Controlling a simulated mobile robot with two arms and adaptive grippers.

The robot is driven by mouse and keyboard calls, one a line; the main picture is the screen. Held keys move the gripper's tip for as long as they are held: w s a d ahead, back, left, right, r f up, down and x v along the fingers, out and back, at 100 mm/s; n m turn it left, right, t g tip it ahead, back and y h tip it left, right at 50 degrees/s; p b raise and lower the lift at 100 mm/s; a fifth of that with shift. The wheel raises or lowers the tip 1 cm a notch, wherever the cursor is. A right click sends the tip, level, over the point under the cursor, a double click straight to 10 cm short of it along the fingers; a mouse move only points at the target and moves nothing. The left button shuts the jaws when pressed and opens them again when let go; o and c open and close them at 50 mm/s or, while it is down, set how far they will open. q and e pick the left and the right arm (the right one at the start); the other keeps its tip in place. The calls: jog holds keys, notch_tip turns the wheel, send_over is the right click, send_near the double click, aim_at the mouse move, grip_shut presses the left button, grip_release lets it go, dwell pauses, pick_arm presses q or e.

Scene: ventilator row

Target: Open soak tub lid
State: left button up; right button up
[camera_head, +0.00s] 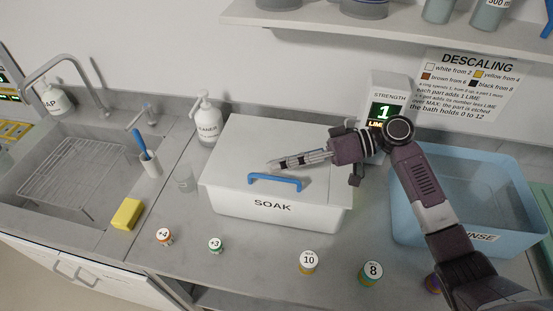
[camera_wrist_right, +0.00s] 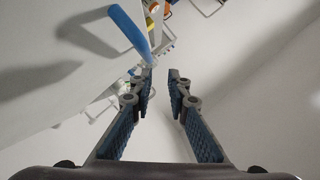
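The white soak tub (camera_head: 235,205) stands on the counter with its lid (camera_head: 240,150) closed on top. The lid has a blue bar handle (camera_head: 275,182) near its front edge, above the word SOAK. My right gripper (camera_head: 271,164) reaches in from the right over the lid, just behind the handle and apart from it. In the right wrist view the fingers (camera_wrist_right: 161,75) are parted with nothing between them, and the blue handle (camera_wrist_right: 130,30) lies beyond them to the upper left. My left gripper is not in view.
A blue rinse tub (camera_head: 410,225) stands on the right, partly behind my right arm. Several small numbered jars, including one marked 10 (camera_head: 308,262), stand in front. A cleaner bottle (camera_head: 206,122) is at the tub's back left. A strength display (camera_head: 388,100) stands behind.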

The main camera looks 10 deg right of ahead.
jog(key=shift+a+f, duration=0.15)
jog(key=shift+a, duration=0.35)
jog(key=shift+c, duration=0.3)
grip_shut()
jog(key=shift+c, duration=1.3)
grip_release()
jog(key=o, duration=0.3)
jog(key=shift+d, duration=0.1)
jog(key=v, duration=1.2)
jog(key=shift+w, duration=0.1)
